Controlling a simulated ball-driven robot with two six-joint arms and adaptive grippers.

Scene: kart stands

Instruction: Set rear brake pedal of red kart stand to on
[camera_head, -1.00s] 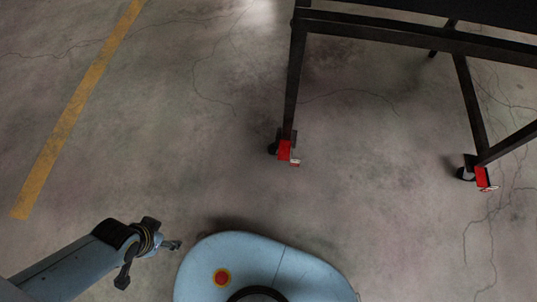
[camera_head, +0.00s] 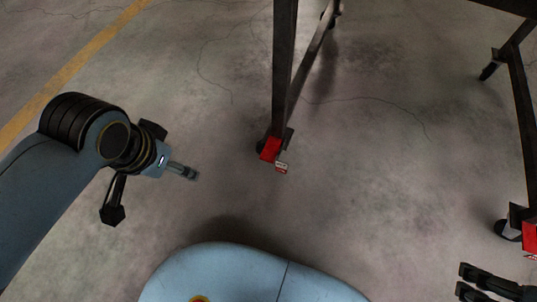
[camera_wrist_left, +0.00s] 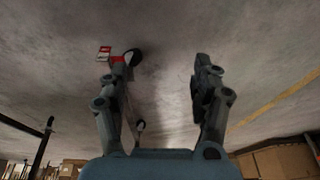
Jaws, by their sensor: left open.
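The kart stand shows as a dark frame; one dark leg (camera_head: 284,65) comes down to a caster with a red brake pedal (camera_head: 271,150) and a white-marked tab. A second red pedal (camera_head: 530,238) is cut by the right edge. Which one is the rear pedal I cannot tell. My left gripper (camera_head: 190,173) is to the left of the nearer pedal and apart from it. In the left wrist view its fingers (camera_wrist_left: 152,72) are wide apart and empty, with a red and white pedal (camera_wrist_left: 104,53) beyond the left finger. My right gripper (camera_head: 463,281) is open and empty below the second pedal.
The cracked concrete floor (camera_head: 370,180) is clear between the two near casters. Another leg with a caster (camera_head: 489,71) stands at the upper right. A yellow floor line (camera_head: 75,62) runs at the left. Cardboard boxes (camera_wrist_left: 280,160) show in the left wrist view.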

